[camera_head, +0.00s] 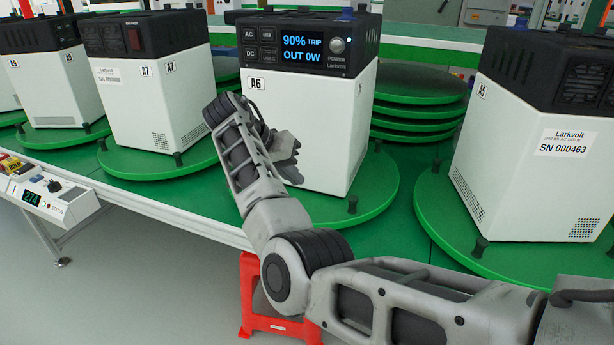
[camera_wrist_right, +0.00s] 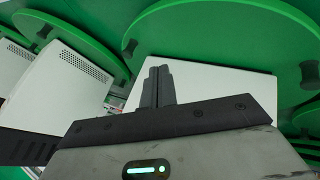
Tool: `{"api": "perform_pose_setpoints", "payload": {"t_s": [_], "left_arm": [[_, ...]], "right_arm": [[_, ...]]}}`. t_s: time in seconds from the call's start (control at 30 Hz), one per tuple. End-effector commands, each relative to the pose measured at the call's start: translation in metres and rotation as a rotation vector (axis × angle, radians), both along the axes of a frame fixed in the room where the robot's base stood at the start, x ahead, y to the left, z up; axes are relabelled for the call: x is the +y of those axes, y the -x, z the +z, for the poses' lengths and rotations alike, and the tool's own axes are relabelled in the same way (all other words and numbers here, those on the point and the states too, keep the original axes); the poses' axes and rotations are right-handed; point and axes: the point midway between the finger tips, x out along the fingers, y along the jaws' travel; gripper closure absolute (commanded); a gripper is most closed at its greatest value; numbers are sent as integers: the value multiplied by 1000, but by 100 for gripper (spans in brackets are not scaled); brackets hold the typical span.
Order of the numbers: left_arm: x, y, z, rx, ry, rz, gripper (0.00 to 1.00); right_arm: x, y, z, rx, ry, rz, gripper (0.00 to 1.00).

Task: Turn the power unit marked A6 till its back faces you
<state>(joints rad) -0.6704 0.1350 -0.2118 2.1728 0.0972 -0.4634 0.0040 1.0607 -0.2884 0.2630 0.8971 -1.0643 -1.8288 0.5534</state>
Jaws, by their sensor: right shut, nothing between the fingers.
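The power unit marked A6 (camera_head: 312,125) stands upright in the middle of the head view on a round green turntable (camera_head: 372,196). Its front faces me, with a lit display reading 90% TRIP, OUT 0W, and its A6 label. My right gripper (camera_head: 287,158) is shut and empty, at the lower left of the A6 unit's front, partly covering it. In the right wrist view the closed fingers (camera_wrist_right: 158,84) show against a white casing (camera_wrist_right: 215,85), seemingly the A6 unit. I cannot tell whether they touch it. My left gripper is not in view.
Unit A7 (camera_head: 150,100) stands on its turntable at left; unit A5 (camera_head: 530,170) stands close at right. Stacked green discs (camera_head: 420,105) lie behind. A small meter box (camera_head: 50,195) is at the left edge. A red stool (camera_head: 255,300) stands below the green bench edge.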

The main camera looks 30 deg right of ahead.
Motion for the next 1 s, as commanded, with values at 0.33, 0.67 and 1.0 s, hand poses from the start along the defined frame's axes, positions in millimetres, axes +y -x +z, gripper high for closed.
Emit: {"api": "perform_pose_setpoints", "payload": {"t_s": [0.33, 0.67, 1.0], "left_arm": [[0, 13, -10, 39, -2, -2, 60], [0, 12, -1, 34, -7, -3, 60], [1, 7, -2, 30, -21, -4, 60]], "right_arm": [[-35, 1, -47, 5, -1, -4, 100], [-75, 13, -77, -1, 1, -4, 100], [-92, 25, -78, 0, 1, -1, 100]]}}
